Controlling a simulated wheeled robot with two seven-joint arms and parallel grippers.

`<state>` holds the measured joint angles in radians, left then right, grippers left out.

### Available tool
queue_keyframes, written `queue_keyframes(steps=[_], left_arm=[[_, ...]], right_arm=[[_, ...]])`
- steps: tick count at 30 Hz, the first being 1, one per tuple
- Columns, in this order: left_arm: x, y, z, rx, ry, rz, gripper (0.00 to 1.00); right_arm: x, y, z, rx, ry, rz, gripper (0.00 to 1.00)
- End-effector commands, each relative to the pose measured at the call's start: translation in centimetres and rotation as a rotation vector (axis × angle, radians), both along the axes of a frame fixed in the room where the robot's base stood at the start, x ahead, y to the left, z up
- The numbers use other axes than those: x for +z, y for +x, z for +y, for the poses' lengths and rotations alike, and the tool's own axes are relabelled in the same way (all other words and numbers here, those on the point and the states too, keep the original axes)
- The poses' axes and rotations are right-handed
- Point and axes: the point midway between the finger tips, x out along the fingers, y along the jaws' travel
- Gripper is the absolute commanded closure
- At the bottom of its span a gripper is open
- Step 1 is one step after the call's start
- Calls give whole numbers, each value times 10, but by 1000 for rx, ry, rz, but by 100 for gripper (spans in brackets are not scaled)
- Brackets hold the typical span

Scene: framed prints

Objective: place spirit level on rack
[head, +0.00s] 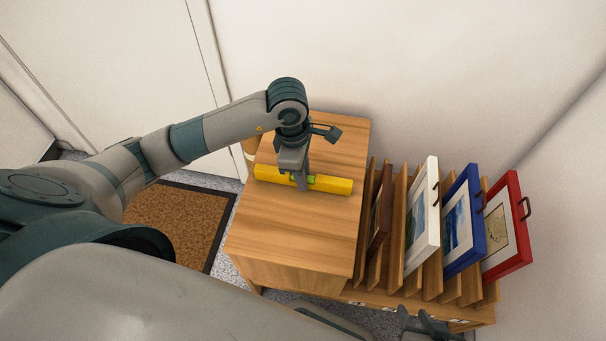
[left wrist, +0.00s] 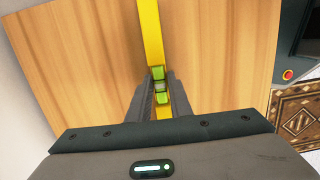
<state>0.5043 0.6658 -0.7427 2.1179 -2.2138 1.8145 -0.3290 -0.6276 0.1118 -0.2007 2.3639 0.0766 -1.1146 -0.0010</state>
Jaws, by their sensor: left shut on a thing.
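The yellow spirit level (head: 335,185) lies across the wooden cabinet top, with green vials near its middle. My left gripper (head: 302,182) reaches down from above and is shut on the level's middle, hiding part of it. In the left wrist view the level (left wrist: 151,30) runs between the fingers of my left gripper (left wrist: 160,86). The wooden rack (head: 397,228) with upright slats stands right of the cabinet top. What appears to be my right gripper (head: 427,324) is partly cut off at the bottom edge; its jaws are unclear.
The rack holds a brown-framed print (head: 380,205), a white-framed print (head: 422,215), a blue-framed print (head: 462,220) and a red-framed print (head: 507,228). The cabinet top (head: 300,235) is clear in front of the level. Walls close in behind and right. A brown doormat (head: 180,222) lies on the floor.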

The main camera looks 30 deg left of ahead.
Motion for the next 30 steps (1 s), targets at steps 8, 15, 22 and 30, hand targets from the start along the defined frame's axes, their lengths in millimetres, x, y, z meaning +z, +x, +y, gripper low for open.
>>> queue_keyframes(steps=[8,15,22,30], left_arm=[[-2,0,0,0,0,-1,100],[-5,0,0,0,0,-1,79],[-5,0,0,0,0,-1,63],[-2,0,0,0,0,-1,63]], right_arm=[[0,-2,1,3,1,1,69],[-1,0,4,4,11,-12,69],[1,-1,5,5,14,-18,69],[2,-3,3,5,8,-6,69]])
